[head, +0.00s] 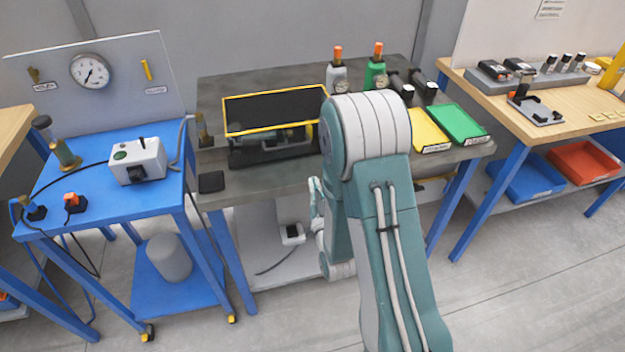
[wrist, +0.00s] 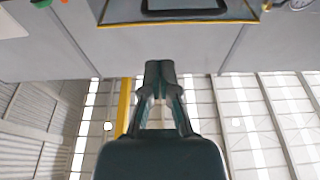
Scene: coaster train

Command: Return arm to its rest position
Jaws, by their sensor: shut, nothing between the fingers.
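My arm (head: 375,200) is teal and grey and folded in front of the middle of the grey workbench in the head view. My gripper (wrist: 160,72) is in the middle of the wrist view, its two dark green fingers together with nothing between the tips. In the head view a small pale teal part of my arm shows left of the big link, below the bench edge. I cannot tell there how the fingers stand. The wrist view is upside down, with the ceiling at the bottom and the wall at the top.
The grey workbench (head: 255,189) carries a black yellow-edged case (head: 270,147), a yellow tray (head: 427,130) and a green tray (head: 457,124). A blue cart (head: 100,205) stands left, a wooden bench (head: 560,120) right. The floor in front is clear.

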